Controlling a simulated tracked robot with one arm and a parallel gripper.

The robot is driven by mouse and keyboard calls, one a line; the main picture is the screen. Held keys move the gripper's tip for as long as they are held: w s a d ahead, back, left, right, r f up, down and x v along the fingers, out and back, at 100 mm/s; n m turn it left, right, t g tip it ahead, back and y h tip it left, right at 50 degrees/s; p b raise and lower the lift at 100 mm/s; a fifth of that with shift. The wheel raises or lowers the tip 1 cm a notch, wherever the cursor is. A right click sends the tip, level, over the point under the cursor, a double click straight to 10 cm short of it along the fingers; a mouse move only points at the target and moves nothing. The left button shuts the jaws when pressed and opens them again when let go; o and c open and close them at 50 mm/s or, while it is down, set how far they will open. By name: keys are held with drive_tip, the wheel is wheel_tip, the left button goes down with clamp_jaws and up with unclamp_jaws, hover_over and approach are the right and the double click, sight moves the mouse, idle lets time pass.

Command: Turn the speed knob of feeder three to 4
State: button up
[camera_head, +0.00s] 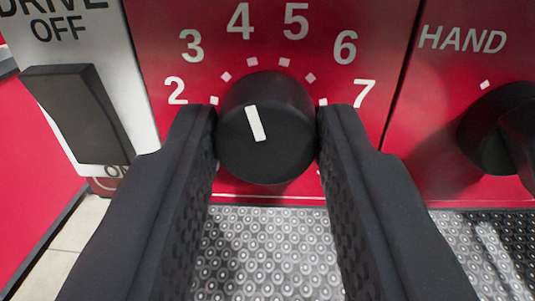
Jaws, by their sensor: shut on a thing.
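The speed knob (267,150) is a round black dial with a white pointer line, on a red panel (215,60) with white numbers 2 to 7 around its top. The pointer leans slightly left of straight up, towards the mark below the 4 (238,21). My gripper (267,145) is shut on the knob, with one black finger against its left side and one against its right. The fingers hide the lower parts of the dial scale. No label in view tells which feeder this is.
A black rocker switch (75,110) marked DRIVE OFF is on a light plate at the left. Another black knob (490,135) under the word HAND is at the right, near the right finger. A grey studded surface (270,255) lies below the panel.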

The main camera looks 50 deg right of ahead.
drive_tip(key=shift+f, duration=0.1)
drive_tip(key=o, duration=1)
drive_tip(key=shift+a, duration=0.1)
drive_tip(key=shift+b+v, duration=1.45)
drive_tip(key=shift+v, duration=5.4)
